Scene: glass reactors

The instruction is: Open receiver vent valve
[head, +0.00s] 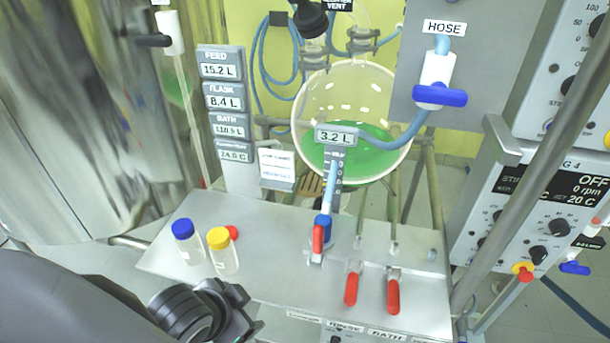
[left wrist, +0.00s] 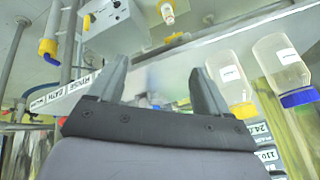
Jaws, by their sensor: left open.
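A black knob (head: 311,18) shows at the top edge of the head view, beside a label (head: 338,4) whose visible word is VENT. The top of both is cut off, so I cannot tell the valve's position. The round glass receiver (head: 345,95) with green liquid hangs below it. My left gripper (head: 245,312) is low in the head view, in front of the steel bench and far below the knob. In the left wrist view the two fingers (left wrist: 158,88) are apart with nothing between them. My right gripper is not in view.
A blue-capped bottle (head: 187,245) and a yellow-capped bottle (head: 222,252) stand on the bench (head: 280,240) near my left gripper. Red-handled valves (head: 352,288) sit at the bench front. The hose valve (head: 437,85) has a blue handle. Control boxes (head: 545,200) stand right.

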